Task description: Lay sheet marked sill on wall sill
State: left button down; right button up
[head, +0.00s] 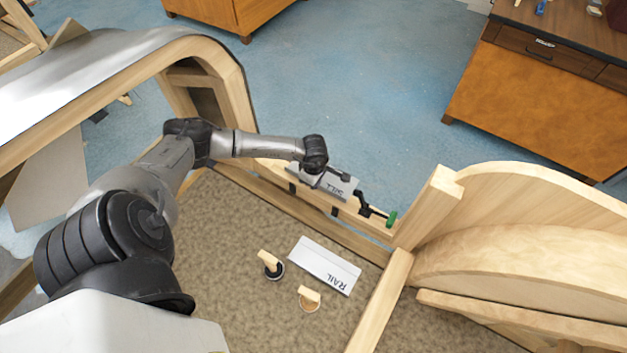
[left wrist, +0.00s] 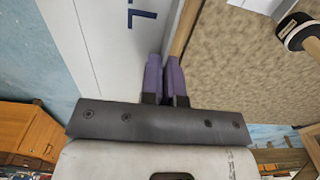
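The grey sheet marked SILL (head: 340,187) is along the top of the wooden wall sill (head: 361,221), its lettering facing up. In the left wrist view the sheet (left wrist: 95,45) fills the area ahead of the fingers, with part of its lettering visible. My left gripper (head: 322,182) is over the sheet in the head view. Its two purple fingers (left wrist: 163,75) are close together at the sheet's long edge, which runs in between them. Whether the sheet rests fully on the sill cannot be told. My right gripper is not in view.
A sheet marked RAIL (head: 325,265) and two round wooden-handled pieces (head: 270,264) (head: 309,298) lie on the brown floor panel. A wooden post (head: 426,208) rises at the sill's right end.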

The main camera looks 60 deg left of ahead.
aim_at(314, 194)
pick_arm(q)
jog(key=shift+f+b, duration=1.85)
jog(key=shift+f, duration=0.75)
jog(key=shift+f+b, duration=0.2)
jog(key=shift+b, duration=0.2)
jog(key=c, duration=1.4)
grip_release()
jog(key=shift+c, duration=0.2)
jog(key=o, duration=0.7)
